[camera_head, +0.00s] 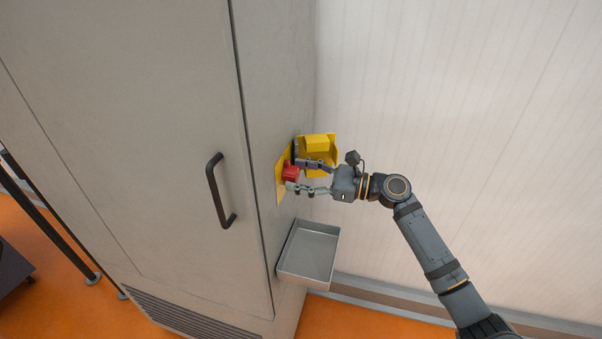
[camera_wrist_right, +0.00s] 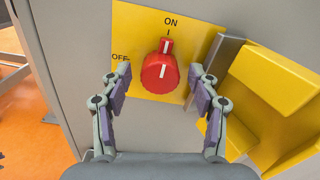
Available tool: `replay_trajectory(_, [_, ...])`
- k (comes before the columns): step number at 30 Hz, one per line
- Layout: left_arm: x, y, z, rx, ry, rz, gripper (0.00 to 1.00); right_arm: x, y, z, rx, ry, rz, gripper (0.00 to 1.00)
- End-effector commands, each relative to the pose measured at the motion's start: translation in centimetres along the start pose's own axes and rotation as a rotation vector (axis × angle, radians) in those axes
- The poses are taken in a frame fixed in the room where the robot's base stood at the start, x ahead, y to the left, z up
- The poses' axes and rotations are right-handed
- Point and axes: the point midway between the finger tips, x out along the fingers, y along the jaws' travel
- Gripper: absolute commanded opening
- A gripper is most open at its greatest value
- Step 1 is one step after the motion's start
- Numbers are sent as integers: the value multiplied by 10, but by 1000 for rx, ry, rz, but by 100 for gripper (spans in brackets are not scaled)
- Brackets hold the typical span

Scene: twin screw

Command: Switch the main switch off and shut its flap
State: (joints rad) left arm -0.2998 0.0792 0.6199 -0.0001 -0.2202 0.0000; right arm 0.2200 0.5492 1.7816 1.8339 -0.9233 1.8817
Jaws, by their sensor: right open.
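The main switch is a red rotary knob (camera_head: 290,173) on a yellow plate (camera_head: 281,178) on the side of the grey cabinet. In the right wrist view the knob (camera_wrist_right: 160,74) has its white mark pointing up at ON; OFF is printed to its left. The yellow flap (camera_head: 318,150) stands open, swung out on the right of the plate; it also shows in the right wrist view (camera_wrist_right: 285,80). My right gripper (camera_wrist_right: 160,82) is open, one finger on each side of the knob, with no clear contact visible. My left gripper is out of view.
A grey open tray (camera_head: 308,255) juts from the cabinet side below the switch. The cabinet door has a black handle (camera_head: 219,190). A pale panelled wall (camera_head: 450,100) stands behind, and the floor is orange.

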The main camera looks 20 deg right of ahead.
Motion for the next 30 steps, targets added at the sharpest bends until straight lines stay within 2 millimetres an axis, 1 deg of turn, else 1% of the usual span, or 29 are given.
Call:
replay_trajectory(3, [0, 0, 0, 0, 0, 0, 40, 0, 0, 0, 0, 0, 0, 62])
replay_trajectory(4, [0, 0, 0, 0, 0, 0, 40, 0, 0, 0, 0, 0, 0, 60])
replay_trajectory(15, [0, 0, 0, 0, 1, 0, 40, 0, 0, 0, -1, 1, 0, 10])
replay_trajectory(16, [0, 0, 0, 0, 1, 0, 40, 0, 0, 0, 0, 1, 0, 7])
replay_trajectory(23, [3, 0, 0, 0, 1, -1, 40, -1, 0, -2, -21, 1, 0, 7])
replay_trajectory(30, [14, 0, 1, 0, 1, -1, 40, -1, 0, -4, -138, 2, 1, 7])
